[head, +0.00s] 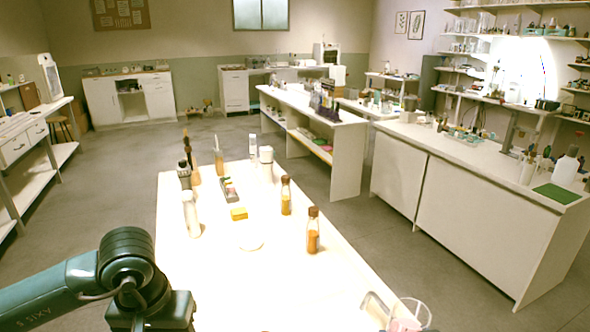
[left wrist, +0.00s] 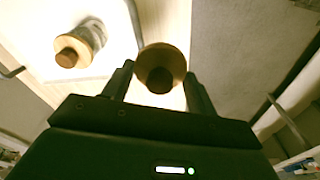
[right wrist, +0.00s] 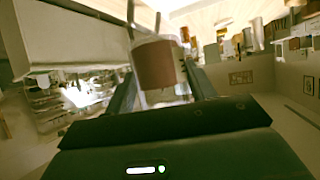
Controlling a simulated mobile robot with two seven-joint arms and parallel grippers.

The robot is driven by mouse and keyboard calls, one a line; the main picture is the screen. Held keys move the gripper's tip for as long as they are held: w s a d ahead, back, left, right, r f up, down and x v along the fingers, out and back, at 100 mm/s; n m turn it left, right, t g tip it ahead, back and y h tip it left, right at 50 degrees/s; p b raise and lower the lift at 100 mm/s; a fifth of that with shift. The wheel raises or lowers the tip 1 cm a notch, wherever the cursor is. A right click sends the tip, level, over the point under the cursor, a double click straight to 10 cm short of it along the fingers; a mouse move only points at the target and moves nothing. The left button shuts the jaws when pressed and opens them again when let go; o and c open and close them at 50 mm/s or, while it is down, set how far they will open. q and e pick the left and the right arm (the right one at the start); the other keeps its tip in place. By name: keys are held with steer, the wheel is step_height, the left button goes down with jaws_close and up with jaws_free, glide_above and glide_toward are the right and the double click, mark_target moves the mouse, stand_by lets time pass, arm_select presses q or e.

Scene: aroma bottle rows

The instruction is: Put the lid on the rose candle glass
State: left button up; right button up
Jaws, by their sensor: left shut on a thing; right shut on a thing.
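In the left wrist view, my left gripper (left wrist: 160,84) is shut on a round wooden lid (left wrist: 160,57) with a darker knob. In the right wrist view, my right gripper (right wrist: 160,62) is shut on a clear candle glass with a dull pink label (right wrist: 157,66). The glass also shows at the bottom edge of the head view (head: 405,325), partly cut off, with its round rim visible. The lid is apart from this glass in what I can see. Neither gripper's fingers show clearly in the head view.
Another glass with a wooden knobbed lid (left wrist: 80,45) stands on a pale surface in the left wrist view. On the white table (head: 200,275) are amber bottles (head: 313,235), a white bottle (head: 191,215), a yellow block (head: 239,214) and a white disc (head: 251,242).

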arm_select(q)
steer(key=shift+s+d+m, duration=0.2)
steer(key=shift+d+m, duration=0.1)
arm_select(e)
steer(key=shift+s+d+r+m+h, duration=0.4)
steer(key=shift+s+d, duration=0.1)
steer(key=shift+d, duration=0.15)
steer(key=w+a+n+g+y, duration=0.2)
steer(key=a+n+y, duration=0.5)
steer(key=a, duration=0.7)
steer(key=shift+w+a+r+n+g+y, duration=0.25)
steer(key=shift+r+n+g+y, duration=0.15)
steer(key=shift+r+n, duration=0.1)
steer(key=shift+f, duration=0.1)
arm_select(q)
steer(key=w+d+r+m, duration=0.1)
steer(key=d+r+m, duration=0.3)
steer(key=d+r, duration=0.4)
steer(key=w+d+r+m+h, duration=0.1)
steer(key=w+d+r+m, duration=0.1)
steer(key=d+r, duration=0.6)
steer(key=d+m, duration=0.1)
steer(key=d, duration=0.6)
steer(key=shift+w+d+m, duration=0.25)
steer(key=shift+w+m, duration=0.05)
steer(key=shift+m, duration=0.1)
steer(key=shift+f, duration=0.15)
